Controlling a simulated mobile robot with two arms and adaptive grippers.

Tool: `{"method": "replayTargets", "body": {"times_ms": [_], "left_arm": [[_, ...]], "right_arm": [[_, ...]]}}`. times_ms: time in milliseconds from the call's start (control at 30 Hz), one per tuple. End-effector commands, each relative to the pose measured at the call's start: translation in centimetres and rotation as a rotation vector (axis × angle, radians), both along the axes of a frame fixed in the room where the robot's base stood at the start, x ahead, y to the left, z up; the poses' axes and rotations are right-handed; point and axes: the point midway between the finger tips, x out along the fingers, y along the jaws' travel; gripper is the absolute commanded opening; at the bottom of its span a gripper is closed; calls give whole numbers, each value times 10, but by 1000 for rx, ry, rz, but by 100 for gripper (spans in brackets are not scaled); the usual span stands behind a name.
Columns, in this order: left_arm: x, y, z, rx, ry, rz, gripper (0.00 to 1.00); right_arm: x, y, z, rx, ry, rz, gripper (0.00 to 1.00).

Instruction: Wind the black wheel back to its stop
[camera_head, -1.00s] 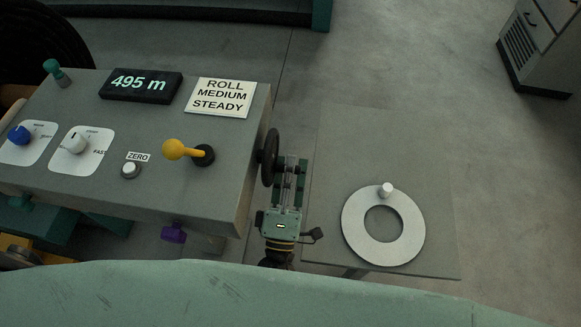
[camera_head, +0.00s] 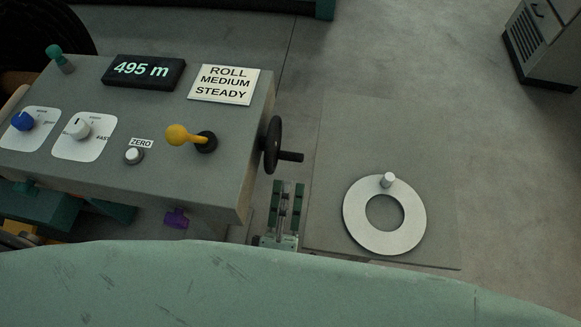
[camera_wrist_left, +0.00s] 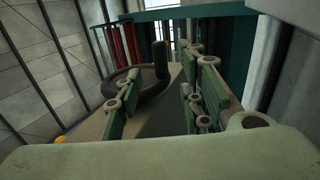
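The black wheel (camera_head: 273,145) is upright on the right side wall of the grey console. Its black crank handle (camera_head: 291,156) sticks out to the right. My left gripper (camera_head: 287,190) is below the wheel in the head view, on the near side of it and apart from it. Its two green-padded fingers are parted with nothing between them. In the left wrist view the wheel (camera_wrist_left: 122,91) and its upright-looking handle (camera_wrist_left: 160,60) show beyond the parted fingers (camera_wrist_left: 165,100). My right gripper is in neither view.
The grey console (camera_head: 110,170) carries a display (camera_head: 143,71) reading 495 m, a sign (camera_head: 224,85), a yellow lever (camera_head: 180,136), knobs and a ZERO button (camera_head: 134,156). A pale ring (camera_head: 359,229) with a peg lies on a grey panel (camera_head: 330,140) at right.

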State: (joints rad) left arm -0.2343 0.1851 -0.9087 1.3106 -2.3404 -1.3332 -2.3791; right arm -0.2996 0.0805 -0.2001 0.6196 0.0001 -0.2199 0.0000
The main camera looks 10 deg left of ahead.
Motion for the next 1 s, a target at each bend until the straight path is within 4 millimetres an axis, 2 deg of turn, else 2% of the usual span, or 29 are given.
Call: {"method": "replayTargets", "body": {"times_ms": [100, 267, 600, 700, 767, 867, 933, 1000], "left_arm": [[-18, -1, -8, 1, 1, -1, 35], [-30, -1, -13, 0, -1, 0, 35], [-32, 0, -14, -1, -1, 1, 35], [-28, 6, -23, -26, 33, 5, 35], [-22, 16, -40, -74, 89, 17, 35], [-10, 48, -91, -237, 248, 62, 35], [-7, 80, -140, -420, 383, 129, 35], [-16, 115, -194, -655, 505, 233, 35]], "right_arm": [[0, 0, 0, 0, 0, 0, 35], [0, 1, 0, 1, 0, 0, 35], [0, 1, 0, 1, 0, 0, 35], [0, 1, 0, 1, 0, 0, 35], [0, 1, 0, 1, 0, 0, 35], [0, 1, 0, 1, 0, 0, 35], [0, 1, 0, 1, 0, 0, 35], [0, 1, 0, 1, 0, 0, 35]]}}
